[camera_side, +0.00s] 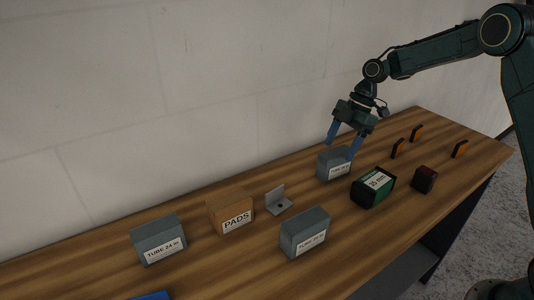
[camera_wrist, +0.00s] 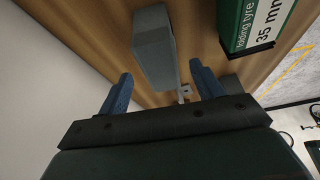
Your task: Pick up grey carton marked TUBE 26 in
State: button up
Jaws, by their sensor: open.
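A grey carton (camera_side: 333,166) stands below my gripper (camera_side: 341,149); its white label is partly hidden by a finger and its number is unclear. Another grey carton (camera_side: 304,234) stands nearer the front edge, with a label starting TUBE whose number I cannot read surely. A third grey carton (camera_side: 158,241) at the left reads TUBE 24 in. My gripper is open and empty, its blue fingers just above the first carton. In the wrist view a grey carton (camera_wrist: 154,48) shows ahead, in line with the gap between the fingertips (camera_wrist: 162,77).
A green-and-black 35 mm tyre box (camera_side: 373,187) stands close to the right of the first carton. A PADS box (camera_side: 229,211), a metal bracket (camera_side: 279,202), a dark red block (camera_side: 424,179) and several orange-black pieces (camera_side: 460,149) share the wooden bench (camera_side: 110,270). The wall runs behind.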

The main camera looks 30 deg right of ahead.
aim_at(338, 152)
jog(key=shift+a+f, duration=0.1)
jog(key=shift+f, duration=0.05)
jog(key=shift+x, duration=2.25)
jog(key=shift+f, duration=0.3)
jog(key=shift+s+f, duration=0.1)
jog(key=shift+f, duration=0.15)
jog(key=c, duration=1.2)
jog(key=shift+c, duration=0.2)
jog(key=shift+r, duration=0.1)
jog(key=shift+r, duration=5.2)
